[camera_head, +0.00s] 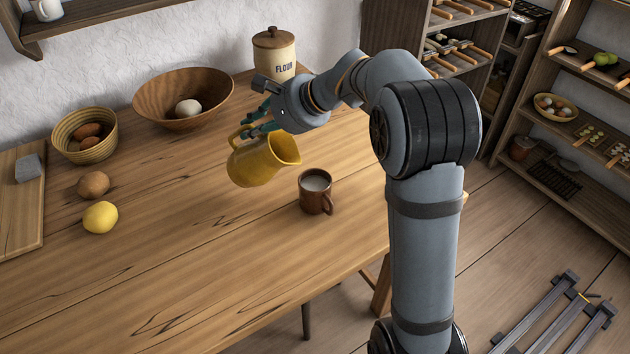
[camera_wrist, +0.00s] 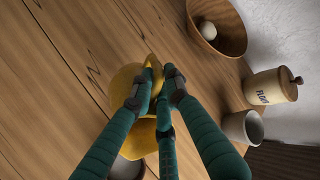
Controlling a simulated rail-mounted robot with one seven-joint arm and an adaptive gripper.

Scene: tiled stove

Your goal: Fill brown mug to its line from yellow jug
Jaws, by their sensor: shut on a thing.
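The yellow jug (camera_head: 255,165) is held above the table, tilted with its spout towards the right, on the brown mug's side. The brown mug (camera_head: 316,196) stands upright on the table, right of and below the spout. Whitish liquid shows inside it; I cannot make out its line. No stream shows between jug and mug. My gripper (camera_head: 256,127) is shut on the jug's handle. In the wrist view the green fingers (camera_wrist: 154,88) close around the handle, over the yellow body (camera_wrist: 124,80). A round rim (camera_wrist: 128,168), probably the mug's, shows partly at the bottom edge.
A flour canister (camera_head: 274,54) and a wooden bowl (camera_head: 182,98) stand behind the jug. A pale cup (camera_wrist: 243,127) stands near the canister in the wrist view. A lemon (camera_head: 100,217), a brown round item (camera_head: 93,184) and a basket (camera_head: 84,136) are left. The front table is clear.

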